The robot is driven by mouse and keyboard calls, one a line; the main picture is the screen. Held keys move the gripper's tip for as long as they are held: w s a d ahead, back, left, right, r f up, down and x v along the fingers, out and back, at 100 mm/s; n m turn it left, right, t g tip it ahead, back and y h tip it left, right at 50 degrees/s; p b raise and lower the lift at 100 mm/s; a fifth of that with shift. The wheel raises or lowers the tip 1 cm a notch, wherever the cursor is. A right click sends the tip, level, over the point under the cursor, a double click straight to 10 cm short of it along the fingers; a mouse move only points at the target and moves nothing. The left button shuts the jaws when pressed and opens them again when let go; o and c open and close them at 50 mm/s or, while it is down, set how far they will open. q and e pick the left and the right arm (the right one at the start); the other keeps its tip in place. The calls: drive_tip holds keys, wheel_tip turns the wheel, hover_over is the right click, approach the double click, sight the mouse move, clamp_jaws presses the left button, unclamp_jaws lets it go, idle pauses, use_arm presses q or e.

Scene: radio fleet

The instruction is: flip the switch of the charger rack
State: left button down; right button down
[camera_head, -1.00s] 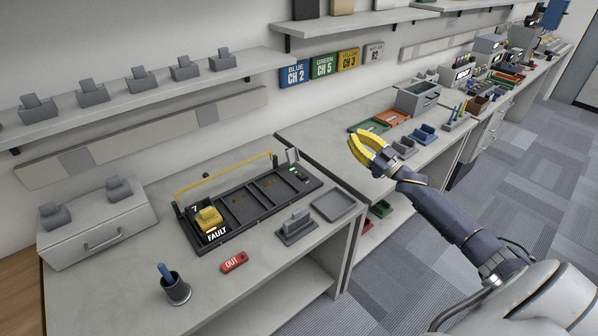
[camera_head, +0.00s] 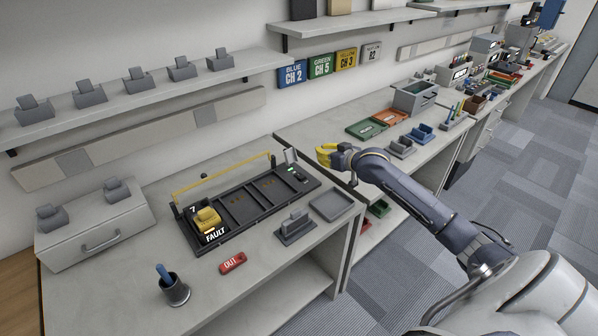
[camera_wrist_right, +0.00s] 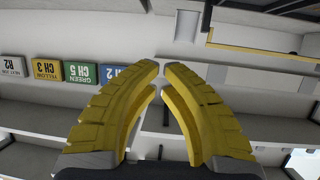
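The charger rack (camera_head: 262,228) is a long black tray with bays on the near bench, with a yellow bar (camera_head: 222,174) along its back. A yellow radio (camera_head: 207,219) sits in its left bay, by a "7" and a FAULT label. At its right end are a small upright grey part (camera_head: 290,156), perhaps the switch, and a green light (camera_head: 291,168). My right gripper (camera_head: 320,154) is to the right of that end, above the bench gap, apart from the rack. In the right wrist view its yellow fingers (camera_wrist_right: 161,68) nearly meet at the tips, with nothing between them. My left gripper is not in view.
A grey stand (camera_head: 295,227), a flat grey tray (camera_head: 331,205), a red OUT tag (camera_head: 233,262) and a dark cup (camera_head: 174,290) stand in front of the rack. A shelf (camera_head: 130,92) with grey holders runs above. Channel signs (camera_head: 320,66) hang on the wall.

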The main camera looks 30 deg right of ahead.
drive_tip(key=shift+s+a+f+n+g+y, duration=0.15)
drive_tip(key=shift+s+a+f+g, duration=0.15)
drive_tip(key=shift+a, duration=0.35)
drive_tip(key=shift+s+a+f+n+g+y, duration=0.1)
drive_tip(key=shift+s+a+f+n+g, duration=0.15)
drive_tip(key=shift+a+g, duration=0.3)
drive_tip(key=shift+s+a+f+n+g+y, duration=0.15)
drive_tip(key=shift+s+a+f+g, duration=0.15)
drive_tip(key=shift+a, duration=0.4)
drive_tip(key=shift+w, duration=0.1)
hover_over(302, 178)
drive_tip(key=w, duration=0.2)
wheel_tip(302, 178, down, 5)
drive_tip(key=shift+s+f, duration=0.35)
drive_tip(key=shift+f, duration=0.25)
drive_tip(key=shift+s+f, duration=0.2)
drive_tip(key=shift+f, duration=0.3)
drive_tip(key=shift+s+f, duration=0.2)
drive_tip(key=shift+f, duration=0.65)
drive_tip(key=shift+s+d+f, duration=0.15)
drive_tip(key=shift+s+f, duration=0.2)
drive_tip(key=shift+f, duration=0.15)
drive_tip(key=shift+w, duration=0.2)
